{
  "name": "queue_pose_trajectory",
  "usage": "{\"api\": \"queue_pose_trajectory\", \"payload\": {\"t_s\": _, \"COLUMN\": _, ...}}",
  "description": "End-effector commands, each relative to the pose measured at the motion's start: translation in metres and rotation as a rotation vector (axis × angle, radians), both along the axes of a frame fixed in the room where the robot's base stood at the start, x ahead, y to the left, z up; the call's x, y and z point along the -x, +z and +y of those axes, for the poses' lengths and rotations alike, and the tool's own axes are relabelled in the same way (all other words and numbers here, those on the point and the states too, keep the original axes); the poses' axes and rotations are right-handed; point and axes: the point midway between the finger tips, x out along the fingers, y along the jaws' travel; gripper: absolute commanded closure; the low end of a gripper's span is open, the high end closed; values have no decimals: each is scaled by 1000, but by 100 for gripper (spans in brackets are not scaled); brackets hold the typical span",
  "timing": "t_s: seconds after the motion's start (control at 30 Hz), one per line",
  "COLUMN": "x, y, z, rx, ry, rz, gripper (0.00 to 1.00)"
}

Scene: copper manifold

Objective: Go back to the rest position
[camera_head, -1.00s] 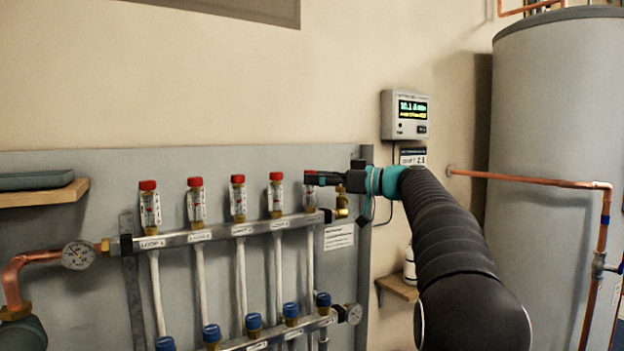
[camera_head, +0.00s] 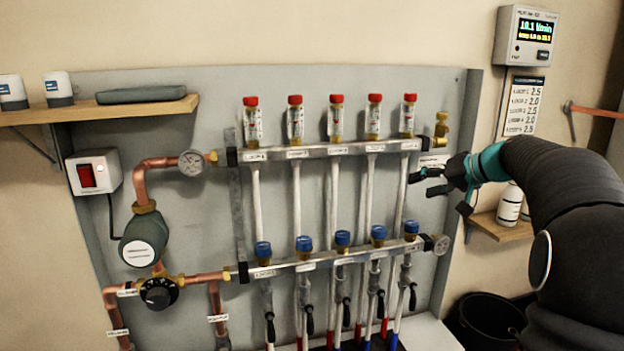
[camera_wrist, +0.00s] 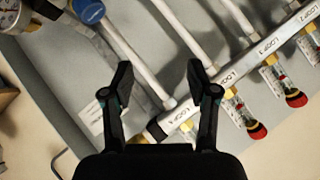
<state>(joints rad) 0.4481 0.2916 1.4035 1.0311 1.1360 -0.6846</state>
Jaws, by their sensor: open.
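My gripper (camera_head: 422,184) is in the head view, at the right end of the manifold, just below the upper rail's end. Its fingers are apart and nothing is between them. In the wrist view my gripper (camera_wrist: 160,84) also shows open and empty, with the board and a white pipe behind it. The upper manifold rail (camera_head: 318,151) carries several clear flow meters with red caps, such as the rightmost one (camera_head: 408,116). The lower rail (camera_head: 300,264) carries several blue caps, such as the rightmost one (camera_head: 411,228).
A wall display (camera_head: 525,37) and a settings chart (camera_head: 523,107) are at upper right. A small shelf (camera_head: 500,226) with white bottles (camera_head: 510,204) sits behind my arm. A black bucket (camera_head: 490,318) stands below. A pump (camera_head: 144,240) and red switch (camera_head: 93,172) are at left.

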Motion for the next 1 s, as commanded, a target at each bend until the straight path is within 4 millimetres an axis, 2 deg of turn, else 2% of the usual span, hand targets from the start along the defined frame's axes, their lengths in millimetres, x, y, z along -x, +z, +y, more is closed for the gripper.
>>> {"api": "queue_pose_trajectory", "payload": {"t_s": 0.1, "x": 48, "y": -41, "z": 17, "rx": 47, "ry": -78, "rz": 191, "gripper": 41}}
{"api": "queue_pose_trajectory", "payload": {"t_s": 0.2, "x": 94, "y": -70, "z": 30, "rx": 108, "ry": -138, "rz": 321, "gripper": 41}}
{"api": "queue_pose_trajectory", "payload": {"t_s": 0.4, "x": 185, "y": -112, "z": 52, "rx": 254, "ry": -218, "rz": 472, "gripper": 41}}
{"api": "queue_pose_trajectory", "payload": {"t_s": 0.7, "x": 306, "y": -156, "z": 74, "rx": 492, "ry": -234, "rz": 516, "gripper": 41}}
{"api": "queue_pose_trajectory", "payload": {"t_s": 0.9, "x": 368, "y": -174, "z": 87, "rx": 632, "ry": -167, "rz": 457, "gripper": 41}}
{"api": "queue_pose_trajectory", "payload": {"t_s": 1.0, "x": 389, "y": -177, "z": 95, "rx": 661, "ry": -139, "rz": 415, "gripper": 41}}
